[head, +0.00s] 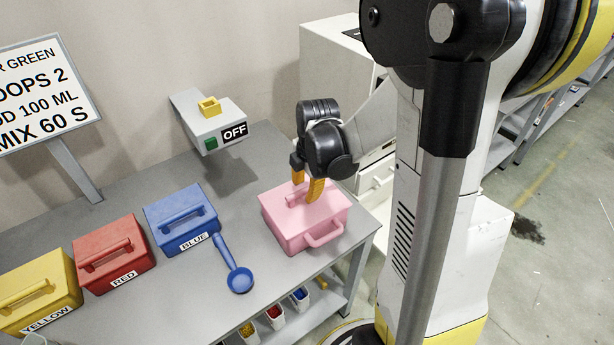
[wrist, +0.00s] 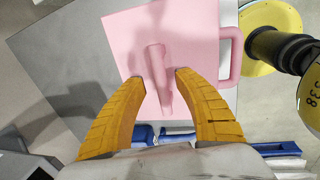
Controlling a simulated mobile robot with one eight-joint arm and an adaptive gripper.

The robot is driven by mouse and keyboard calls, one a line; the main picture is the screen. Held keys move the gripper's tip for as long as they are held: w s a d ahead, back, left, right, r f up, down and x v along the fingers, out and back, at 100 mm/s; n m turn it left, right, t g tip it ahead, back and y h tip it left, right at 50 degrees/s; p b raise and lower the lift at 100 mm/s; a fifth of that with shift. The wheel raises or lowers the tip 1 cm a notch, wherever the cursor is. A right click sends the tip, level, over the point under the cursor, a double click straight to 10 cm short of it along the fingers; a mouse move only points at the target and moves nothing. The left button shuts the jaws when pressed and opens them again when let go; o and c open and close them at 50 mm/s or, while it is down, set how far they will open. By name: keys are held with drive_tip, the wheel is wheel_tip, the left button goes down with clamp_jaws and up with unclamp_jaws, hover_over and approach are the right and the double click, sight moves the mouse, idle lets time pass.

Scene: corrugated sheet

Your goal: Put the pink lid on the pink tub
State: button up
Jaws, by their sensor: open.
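The pink lid (head: 275,205) lies on top of the pink tub (head: 303,242) at the right end of the grey table and looks flush with its rim. The lid (wrist: 193,30) also shows in the wrist view, with its bar handle (wrist: 155,62) running between my fingers. My gripper (head: 307,188) is open, its orange fingertips down at the lid's handle. In the wrist view my gripper (wrist: 160,76) has one finger on each side of the handle, with gaps showing. The tub's side handle (head: 325,234) sticks out at the front.
Blue (head: 182,220), red (head: 113,254) and yellow (head: 40,291) lidded boxes stand in a row to the left. A blue ladle (head: 238,278) lies between the blue box and the tub. A grey switch box marked OFF (head: 217,127) stands behind.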

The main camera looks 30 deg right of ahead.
wheel_tip(320, 180, up, 11)
drive_tip(key=s, duration=0.2)
drive_tip(key=shift+s+a, duration=0.1)
